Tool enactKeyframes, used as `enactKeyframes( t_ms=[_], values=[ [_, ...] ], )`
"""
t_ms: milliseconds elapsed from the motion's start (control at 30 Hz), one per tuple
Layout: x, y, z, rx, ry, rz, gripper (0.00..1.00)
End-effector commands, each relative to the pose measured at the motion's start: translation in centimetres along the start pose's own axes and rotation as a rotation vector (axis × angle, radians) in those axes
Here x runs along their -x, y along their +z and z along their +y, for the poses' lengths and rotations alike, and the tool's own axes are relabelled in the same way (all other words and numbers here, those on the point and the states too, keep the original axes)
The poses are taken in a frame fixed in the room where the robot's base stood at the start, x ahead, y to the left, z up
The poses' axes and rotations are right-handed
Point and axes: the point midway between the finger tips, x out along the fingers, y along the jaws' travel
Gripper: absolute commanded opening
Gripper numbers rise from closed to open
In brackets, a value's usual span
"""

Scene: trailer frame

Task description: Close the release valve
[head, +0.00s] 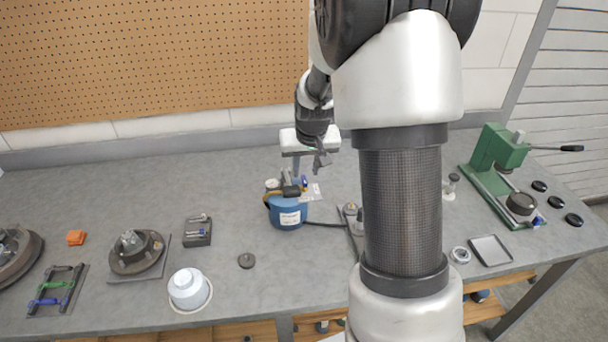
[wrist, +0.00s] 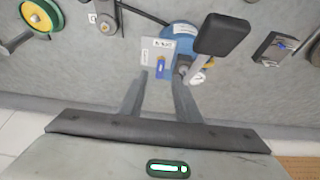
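A blue round pump body (head: 288,212) with a white label stands on the grey bench, and a black hose leaves its right side. It also shows in the wrist view (wrist: 180,32), partly behind a black padded handle (wrist: 222,36). A pale plate (wrist: 157,52) with a small blue part (wrist: 160,64) lies beside it. I cannot tell for certain which part is the release valve. My gripper (head: 306,166) is above the pump, pointing down. In the wrist view its fingers (wrist: 161,78) are apart with nothing held. The right finger overlaps a metal fitting by the handle; contact is unclear.
A green press (head: 497,150) stands at the right of the bench, near a shallow tray (head: 490,251). A white container (head: 188,288), a small tool block (head: 197,232) and a brake hub (head: 136,250) lie to the left. A pegboard wall (head: 150,60) rises behind.

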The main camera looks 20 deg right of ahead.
Motion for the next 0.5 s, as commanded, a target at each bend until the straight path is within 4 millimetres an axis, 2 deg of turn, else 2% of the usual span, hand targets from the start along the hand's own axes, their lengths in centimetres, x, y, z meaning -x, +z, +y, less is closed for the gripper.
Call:
enactKeyframes(
  t_ms=[33, 200, 500],
  values=[
    [-1.1, 0.1, 0.0, 0.000, 0.000, -0.004, 0.30],
    [-3.4, 0.0, 0.0, -0.001, 0.000, -0.001, 0.30],
    [-4.5, 0.0, 0.0, -0.001, 0.000, 0.001, 0.30]
  ],
)
